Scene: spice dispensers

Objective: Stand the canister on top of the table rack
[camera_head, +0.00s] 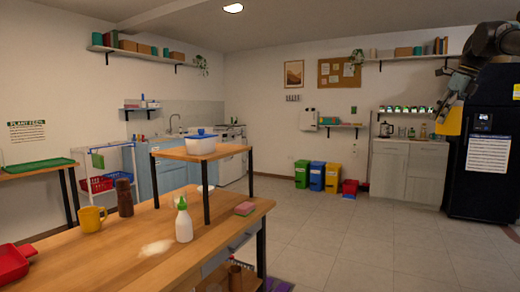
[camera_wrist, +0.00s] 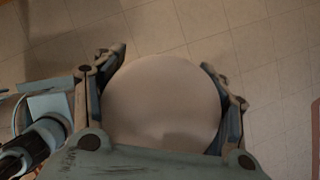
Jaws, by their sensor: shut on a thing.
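My gripper (camera_head: 453,104) is raised at the upper right of the head view, shut on the canister (camera_head: 449,122), which looks yellow there. In the wrist view the canister's round beige end (camera_wrist: 163,105) sits between the two fingers of my gripper (camera_wrist: 165,62). Its lower part is hidden there. The table rack (camera_head: 178,154) is a raised wooden shelf on dark legs on the wooden table (camera_head: 110,240). My gripper is far to the right of it in the picture.
The table also bears a yellow mug (camera_head: 90,219), a brown shaker (camera_head: 124,198), a white bottle with a green top (camera_head: 183,222), a sponge (camera_head: 245,208) and a red tray (camera_head: 13,263). A black fridge (camera_head: 485,150) stands at right. Open tiled floor (camera_head: 350,230) lies between.

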